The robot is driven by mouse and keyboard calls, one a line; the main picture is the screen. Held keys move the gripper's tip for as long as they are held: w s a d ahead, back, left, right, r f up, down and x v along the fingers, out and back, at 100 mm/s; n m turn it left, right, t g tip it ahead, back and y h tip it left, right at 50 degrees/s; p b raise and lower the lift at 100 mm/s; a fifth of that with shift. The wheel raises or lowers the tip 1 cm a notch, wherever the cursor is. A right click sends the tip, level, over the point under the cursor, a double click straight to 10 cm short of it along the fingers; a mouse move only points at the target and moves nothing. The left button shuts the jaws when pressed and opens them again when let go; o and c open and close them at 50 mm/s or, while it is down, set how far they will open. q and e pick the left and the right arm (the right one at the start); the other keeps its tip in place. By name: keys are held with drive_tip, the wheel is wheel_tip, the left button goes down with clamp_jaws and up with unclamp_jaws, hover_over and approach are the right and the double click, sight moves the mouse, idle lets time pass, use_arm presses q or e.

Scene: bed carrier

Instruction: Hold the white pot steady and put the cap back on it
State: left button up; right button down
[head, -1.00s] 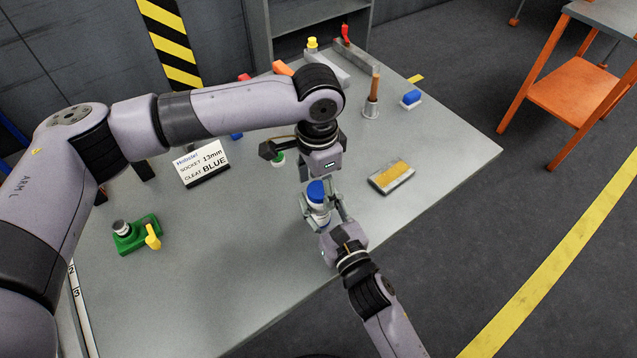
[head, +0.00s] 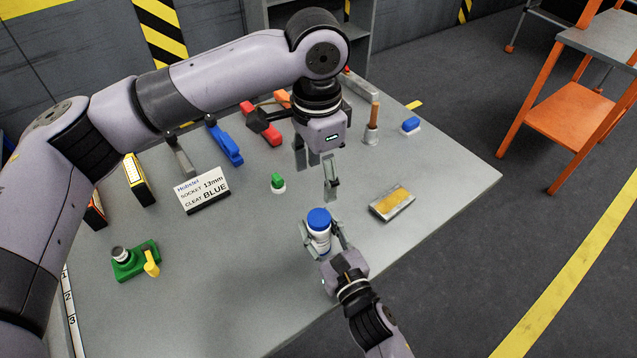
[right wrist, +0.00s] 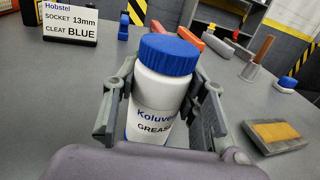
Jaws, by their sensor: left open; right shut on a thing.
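The white pot (head: 319,238) stands upright on the grey table, and its blue cap (head: 319,218) sits on its top. In the right wrist view the white pot (right wrist: 155,108) carries blue and black lettering, and the ribbed blue cap (right wrist: 168,54) looks level on it. My right gripper (head: 323,236) is shut on the pot's sides, low on its body; its fingers also show in the right wrist view (right wrist: 160,110). My left gripper (head: 316,176) is open and empty, above and behind the cap, clear of it.
A green-topped small bottle (head: 278,183) and a sign (head: 203,188) stand left of the pot. A yellow-topped block (head: 392,203) lies to the right. A green fixture with a yellow part (head: 135,261) is at left. Several tools lie at the back. The front table is clear.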

drive_tip(key=c, duration=0.9)
unclamp_jaws()
drive_tip(key=v, duration=1.2)
drive_tip(key=shift+s, duration=0.1)
